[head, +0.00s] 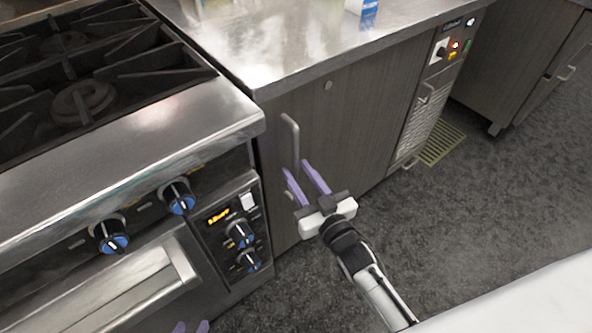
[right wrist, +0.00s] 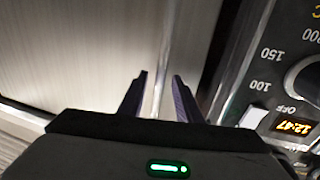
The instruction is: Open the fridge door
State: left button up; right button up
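The fridge is the dark wood-grain unit under the steel counter, with its door (head: 345,125) shut. A vertical metal bar handle (head: 290,135) is at the door's left edge, beside the stove. My right gripper (head: 297,168) is open at the handle's lower part, with its purple fingers pointing at the door. In the right wrist view, the handle (right wrist: 163,65) runs between the two spread fingers (right wrist: 161,85); I see no clear contact.
The stove (head: 130,130) with protruding knobs stands directly left of the door. A control panel (head: 453,48) and a grille (head: 420,120) are at the unit's right. The dark floor (head: 470,200) before the door looks clear. Another cabinet (head: 520,60) stands at the upper right.

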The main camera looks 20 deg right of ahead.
jog(key=shift+w+a, duration=0.15)
jog(key=shift+w, duration=0.75)
grip_shut()
